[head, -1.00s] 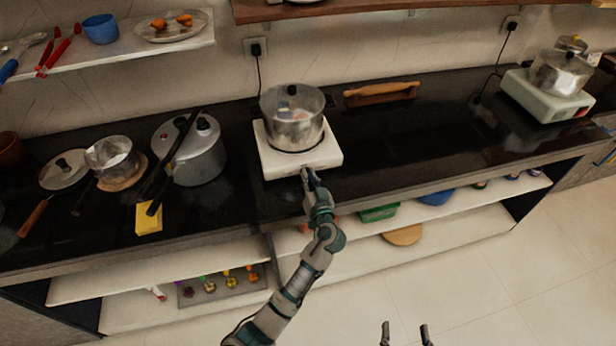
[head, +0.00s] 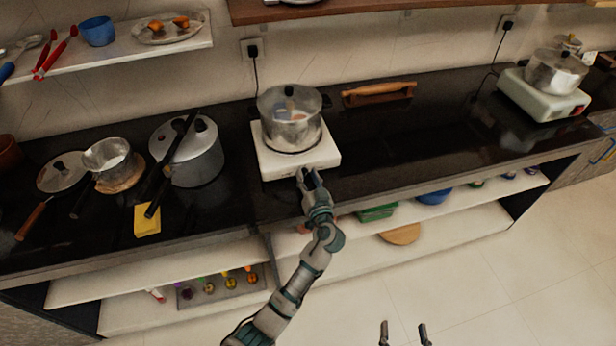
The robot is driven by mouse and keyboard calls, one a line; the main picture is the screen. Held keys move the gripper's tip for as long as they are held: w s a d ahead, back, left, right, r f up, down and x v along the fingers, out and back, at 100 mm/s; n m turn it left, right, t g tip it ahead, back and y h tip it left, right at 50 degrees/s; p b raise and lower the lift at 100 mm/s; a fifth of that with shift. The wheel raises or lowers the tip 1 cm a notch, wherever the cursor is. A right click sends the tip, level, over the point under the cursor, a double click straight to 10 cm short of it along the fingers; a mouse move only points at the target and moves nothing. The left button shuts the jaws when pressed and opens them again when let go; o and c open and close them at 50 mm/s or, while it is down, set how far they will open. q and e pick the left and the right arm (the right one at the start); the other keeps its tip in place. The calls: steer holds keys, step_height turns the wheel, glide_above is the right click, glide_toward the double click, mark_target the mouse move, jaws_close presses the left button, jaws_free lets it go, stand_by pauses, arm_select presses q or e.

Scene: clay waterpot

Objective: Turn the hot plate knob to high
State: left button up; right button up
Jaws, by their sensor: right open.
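A white hot plate (head: 268,166) sits on the black counter, with a silver lidded pot (head: 291,125) on top. My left gripper (head: 308,175) is at the front edge of the hot plate, where its fingertips meet or nearly meet the front face. The knob cannot be made out; the fingers cover that spot. Whether the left fingers are closed on anything cannot be told. My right gripper (head: 403,328) is open and empty at the bottom edge of the picture, over the floor and well away from the counter.
A rolling pin (head: 378,89) lies behind, to the right. A second stove (head: 540,99) stands far right. The counter between it and the hot plate is clear.

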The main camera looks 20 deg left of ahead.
arm_select(q)
steer(key=shift+s, duration=0.1)
steer(key=v, duration=1.1)
steer(key=shift+s+d, duration=0.25)
steer(key=shift+d, duration=0.1)
steer(key=shift+f, duration=0.15)
